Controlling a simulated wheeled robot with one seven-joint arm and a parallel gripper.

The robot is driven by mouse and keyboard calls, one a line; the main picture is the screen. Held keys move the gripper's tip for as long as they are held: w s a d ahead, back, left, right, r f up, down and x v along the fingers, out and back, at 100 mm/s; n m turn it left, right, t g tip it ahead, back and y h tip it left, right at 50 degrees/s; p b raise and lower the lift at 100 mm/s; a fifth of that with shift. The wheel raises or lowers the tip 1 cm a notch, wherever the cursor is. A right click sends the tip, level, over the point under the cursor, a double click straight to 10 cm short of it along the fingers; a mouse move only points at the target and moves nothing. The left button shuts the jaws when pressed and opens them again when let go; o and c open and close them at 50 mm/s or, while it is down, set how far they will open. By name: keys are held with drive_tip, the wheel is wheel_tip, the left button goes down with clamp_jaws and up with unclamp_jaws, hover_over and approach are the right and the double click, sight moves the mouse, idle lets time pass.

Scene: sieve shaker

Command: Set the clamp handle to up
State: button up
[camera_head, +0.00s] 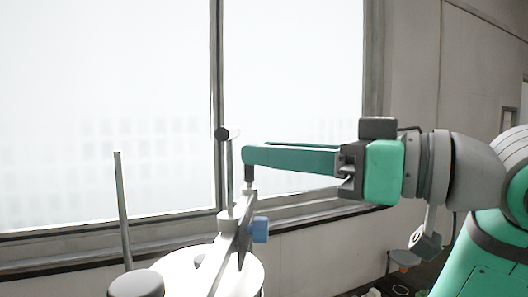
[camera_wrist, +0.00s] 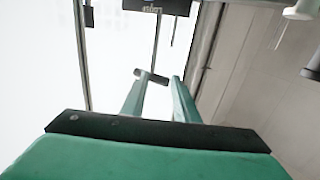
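The sieve shaker (camera_head: 176,274) stands at the lower left of the head view, with a pale round top, upright rods and a grey clamp bar across it. Contact with the handle cannot be told.
A bare upright rod (camera_head: 122,210) and a dark round knob (camera_head: 136,284) stand to the left. A bright window (camera_head: 110,110) and its sill are behind the shaker.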

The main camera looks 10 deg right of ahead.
drive_tip(key=shift+v, duration=2.85)
